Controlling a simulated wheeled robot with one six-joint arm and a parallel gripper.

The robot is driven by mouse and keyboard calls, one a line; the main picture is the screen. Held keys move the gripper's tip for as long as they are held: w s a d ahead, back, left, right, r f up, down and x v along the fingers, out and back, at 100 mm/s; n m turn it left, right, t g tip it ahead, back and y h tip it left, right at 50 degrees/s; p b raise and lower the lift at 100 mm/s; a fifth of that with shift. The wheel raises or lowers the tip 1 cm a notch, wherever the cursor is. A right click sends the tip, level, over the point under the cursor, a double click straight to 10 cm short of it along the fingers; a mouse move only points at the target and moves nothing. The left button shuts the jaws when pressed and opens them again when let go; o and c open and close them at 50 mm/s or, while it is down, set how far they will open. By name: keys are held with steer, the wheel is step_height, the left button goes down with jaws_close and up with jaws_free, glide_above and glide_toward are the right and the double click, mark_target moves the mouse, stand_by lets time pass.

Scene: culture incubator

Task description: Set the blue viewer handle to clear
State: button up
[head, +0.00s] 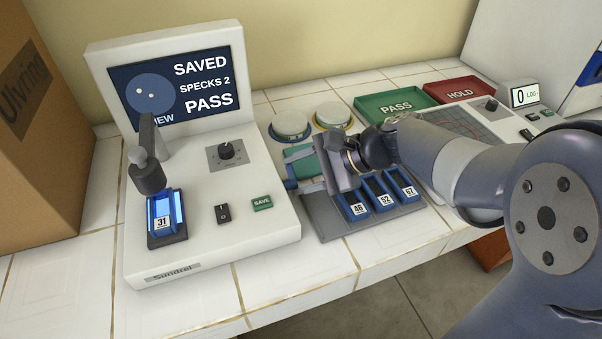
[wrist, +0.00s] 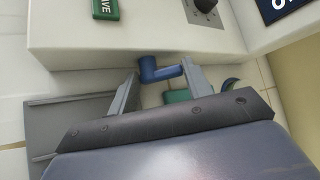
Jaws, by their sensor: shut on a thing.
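The blue viewer handle (head: 291,184) sticks out from the right side of the white viewer (head: 285,225), low down. In the wrist view the handle (wrist: 168,72) has a round hub and a short arm pointing right, and it lies between my two fingers. My gripper (head: 311,178) is shut on the handle; it also shows in the wrist view (wrist: 158,76). The viewer's screen (head: 178,88) reads "SAVED", "SPECKS 2", "PASS". I cannot see any mark showing which setting the handle is at.
A blue-lit slide numbered 31 (head: 162,222) sits under the viewer's lens. A grey rack (head: 335,229) with several numbered blue slides is close below my gripper. A green PASS tray (head: 375,116) and a red HOLD tray (head: 461,99) stand behind. A cardboard box (head: 45,200) is at left.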

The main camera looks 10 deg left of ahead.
steer(key=o, duration=1)
steer(key=shift+r+p, duration=0.15)
steer(key=shift+p, duration=0.35)
